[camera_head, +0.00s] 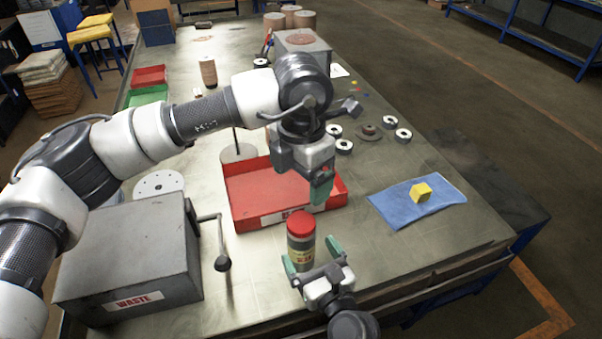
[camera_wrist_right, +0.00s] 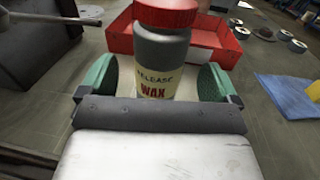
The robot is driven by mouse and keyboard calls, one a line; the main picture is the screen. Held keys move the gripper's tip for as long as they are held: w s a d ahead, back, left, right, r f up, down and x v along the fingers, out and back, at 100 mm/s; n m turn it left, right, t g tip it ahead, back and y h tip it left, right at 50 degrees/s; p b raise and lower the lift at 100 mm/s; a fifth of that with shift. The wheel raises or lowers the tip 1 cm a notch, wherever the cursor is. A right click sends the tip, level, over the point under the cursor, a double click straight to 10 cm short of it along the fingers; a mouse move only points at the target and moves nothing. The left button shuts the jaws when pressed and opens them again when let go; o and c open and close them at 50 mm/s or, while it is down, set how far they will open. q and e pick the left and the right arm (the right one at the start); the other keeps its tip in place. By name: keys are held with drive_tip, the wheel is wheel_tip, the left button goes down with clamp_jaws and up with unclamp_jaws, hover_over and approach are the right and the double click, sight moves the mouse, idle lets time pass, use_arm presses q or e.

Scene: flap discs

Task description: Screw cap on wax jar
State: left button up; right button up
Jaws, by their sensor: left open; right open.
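The wax jar (camera_head: 301,252) stands upright on the table near the front, grey with a pale "RELEASE WAX" label. A red cap (camera_head: 300,223) sits on its top; I cannot tell how tight it is. In the right wrist view the jar (camera_wrist_right: 162,60) and cap (camera_wrist_right: 166,13) show close up. My right gripper (camera_head: 312,254) is open, its green fingers on either side of the jar, with visible gaps in the wrist view (camera_wrist_right: 157,82). My left gripper (camera_head: 320,188) hangs above and behind the jar, over the red tray's front right part, holding nothing that I can see.
The red tray (camera_head: 240,215) lies behind the jar. A grey waste box (camera_head: 130,255) with a crank handle (camera_head: 222,262) stands at left. A blue cloth (camera_head: 445,190) with a yellow block (camera_head: 421,192) lies at right. Several metal rings (camera_head: 403,135) lie farther back. The table between jar and cloth is clear.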

drive_tip(key=v, duration=0.5)
drive_tip(key=shift+f+b, duration=0.1)
drive_tip(key=shift+b, duration=0.25)
drive_tip(key=shift+s+d, duration=0.3)
drive_tip(key=shift+s, duration=0.35)
